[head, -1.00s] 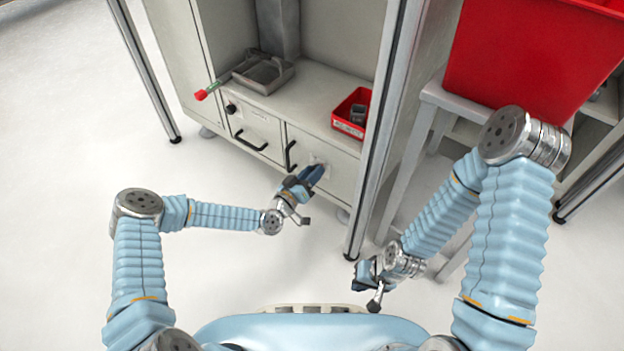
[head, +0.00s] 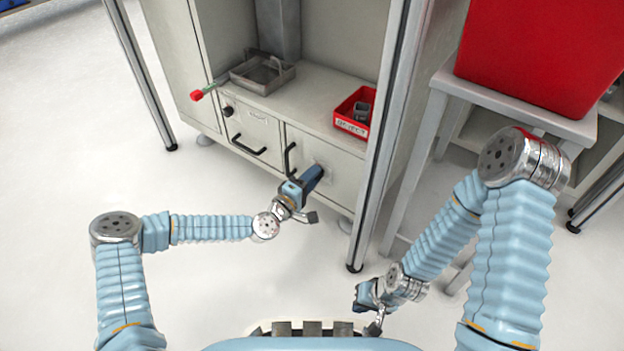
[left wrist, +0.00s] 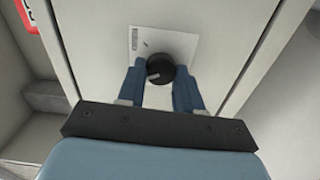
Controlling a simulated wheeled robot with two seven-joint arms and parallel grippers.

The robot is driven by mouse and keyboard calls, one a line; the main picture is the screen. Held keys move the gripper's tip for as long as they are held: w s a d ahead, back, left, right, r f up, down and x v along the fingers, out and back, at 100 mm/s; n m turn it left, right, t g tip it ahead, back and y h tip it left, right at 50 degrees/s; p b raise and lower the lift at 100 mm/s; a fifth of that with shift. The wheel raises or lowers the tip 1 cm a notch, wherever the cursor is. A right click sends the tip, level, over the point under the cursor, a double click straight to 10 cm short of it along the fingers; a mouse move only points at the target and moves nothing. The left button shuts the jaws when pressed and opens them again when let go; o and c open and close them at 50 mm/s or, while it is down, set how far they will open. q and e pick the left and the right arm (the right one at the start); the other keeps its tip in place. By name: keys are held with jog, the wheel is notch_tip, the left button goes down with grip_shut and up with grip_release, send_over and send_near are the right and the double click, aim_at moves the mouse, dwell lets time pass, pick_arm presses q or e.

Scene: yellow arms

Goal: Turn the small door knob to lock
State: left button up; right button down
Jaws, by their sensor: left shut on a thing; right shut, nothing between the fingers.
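A small round black knob (left wrist: 159,68) sits on a white label plate (left wrist: 187,46) on the right cabinet door (head: 325,162). A light pointer mark on the knob points to the lower left in the left wrist view. My left gripper (head: 313,173) reaches the door, and its blue fingers (left wrist: 159,82) stand on both sides of the knob, shut on it. The gripper hides the knob in the head view. My right gripper (head: 366,297) is shut and empty, low in front of the cabinet, away from the door.
A black handle (head: 289,158) stands on the door, left of my left gripper. A metal tray (head: 263,74) and a red bin (head: 352,111) sit above. A cabinet post (head: 381,140) stands between my arms.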

pick_arm(q)
jog(key=shift+f+n, duration=0.1)
jog(key=shift+n, duration=1.8)
jog(key=o, duration=1)
jog(key=shift+o, duration=0.2)
jog(key=p+v, duration=0.1)
jog(key=v, duration=1.3)
